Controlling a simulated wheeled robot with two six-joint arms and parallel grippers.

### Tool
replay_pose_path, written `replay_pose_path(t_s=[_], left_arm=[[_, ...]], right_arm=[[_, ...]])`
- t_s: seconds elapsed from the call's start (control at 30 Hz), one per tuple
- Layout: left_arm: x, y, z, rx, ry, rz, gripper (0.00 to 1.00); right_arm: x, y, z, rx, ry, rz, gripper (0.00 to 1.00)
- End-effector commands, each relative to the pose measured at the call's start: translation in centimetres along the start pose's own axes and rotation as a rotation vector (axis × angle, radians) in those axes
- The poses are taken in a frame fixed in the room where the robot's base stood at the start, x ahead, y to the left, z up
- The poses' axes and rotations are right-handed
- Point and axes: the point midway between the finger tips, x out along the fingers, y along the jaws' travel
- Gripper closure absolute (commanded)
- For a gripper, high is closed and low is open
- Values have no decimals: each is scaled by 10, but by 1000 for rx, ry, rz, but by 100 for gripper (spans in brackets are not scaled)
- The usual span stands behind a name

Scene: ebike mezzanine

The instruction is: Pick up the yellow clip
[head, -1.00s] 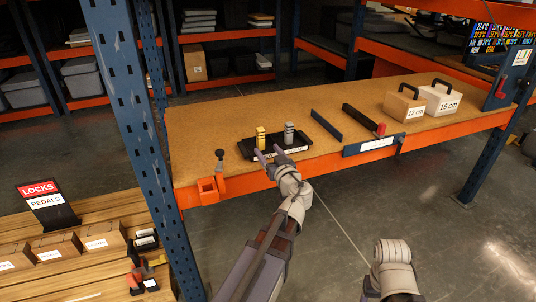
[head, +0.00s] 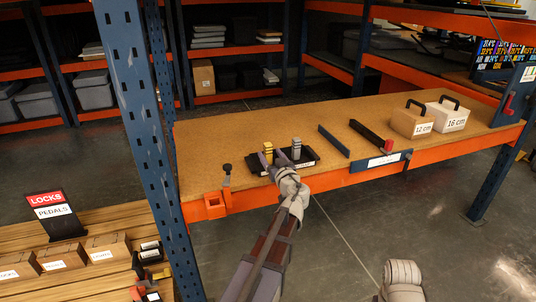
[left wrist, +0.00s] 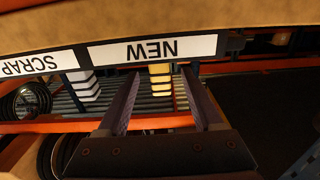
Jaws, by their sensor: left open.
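The yellow clip (head: 267,149) stands upright in a black tray (head: 312,158) on the brown bench, left of a grey clip (head: 296,147). My left gripper (head: 271,156) is open and empty at the tray's front, close to the yellow clip. In the left wrist view, which is upside down, the yellow clip (left wrist: 160,79) shows between the two fingers (left wrist: 161,72). I cannot tell whether they touch it. The tray's front carries the labels NEW (left wrist: 152,50) and SCRAP (left wrist: 40,63). The grey clip (left wrist: 82,85) shows left of the fingers.
On the bench to the right are a dark blue bar (head: 334,141), a black bar with a red end (head: 368,135), and boxes marked 12 cm (head: 411,123) and 16 cm (head: 447,115). A blue upright post (head: 140,130) stands left. An orange clamp (head: 215,205) sits on the front edge.

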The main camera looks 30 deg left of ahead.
Motion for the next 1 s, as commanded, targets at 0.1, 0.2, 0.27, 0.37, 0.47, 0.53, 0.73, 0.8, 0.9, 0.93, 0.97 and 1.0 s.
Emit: replay_pose_path(t_s=[0.1, 0.2, 0.27, 0.37, 0.47, 0.53, 0.73, 0.8, 0.9, 0.93, 0.97, 1.0], left_arm=[[15, 1, 0, 0, 0, -1, 32], [16, 0, 0, 0, 0, 1, 32], [16, 0, 0, 0, 0, 1, 32], [15, 0, 0, 0, 0, 0, 37], [15, 0, 0, 0, 0, 0, 48], [15, 0, 0, 0, 0, 0, 56], [15, 0, 0, 0, 0, 0, 79], [15, 0, 0, 0, 0, 0, 86], [15, 0, 0, 0, 0, 0, 98], [15, 0, 0, 0, 0, 0, 100], [15, 0, 0, 0, 0, 0, 100], [15, 0, 0, 0, 0, 0, 100]], right_arm=[[0, 0, 0, 0, 0, 0, 34], [0, 0, 0, 0, 0, 0, 34], [0, 0, 0, 0, 0, 0, 34], [0, 0, 0, 0, 0, 0, 34], [0, 0, 0, 0, 0, 0, 34], [0, 0, 0, 0, 0, 0, 34], [0, 0, 0, 0, 0, 0, 34], [0, 0, 0, 0, 0, 0, 34], [0, 0, 0, 0, 0, 0, 34], [0, 0, 0, 0, 0, 0, 34], [0, 0, 0, 0, 0, 0, 34], [0, 0, 0, 0, 0, 0, 34]])
